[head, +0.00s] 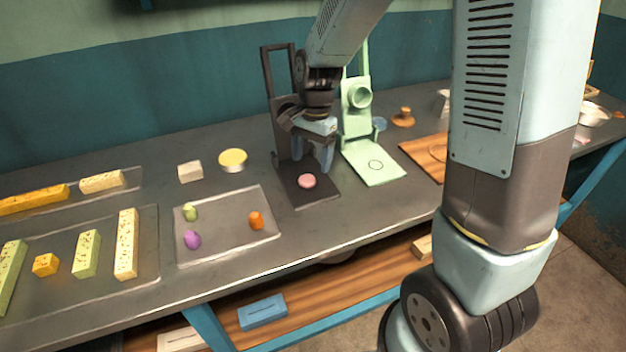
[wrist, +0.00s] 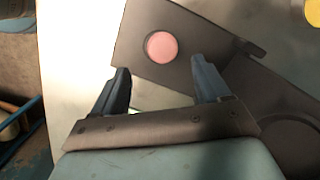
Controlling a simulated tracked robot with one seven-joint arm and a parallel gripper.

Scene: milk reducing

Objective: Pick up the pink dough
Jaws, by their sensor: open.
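The pink dough (head: 307,181) is a small round piece lying on the base plate of a dark press stand (head: 317,195). In the wrist view the pink dough (wrist: 162,46) lies on the dark plate (wrist: 135,52), beyond the fingertips and between their lines. My gripper (head: 322,168) is above the dark stand, close to the dough in the head view. In the wrist view my gripper (wrist: 162,75) is open with nothing between its two fingers.
A light green press stand (head: 372,166) is just right of the dark one. A tray (head: 225,241) with green, purple and orange pieces lies to the left. A white block (head: 190,171) and a yellow-topped round tin (head: 233,160) stand behind the tray. Wooden boards lie at right.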

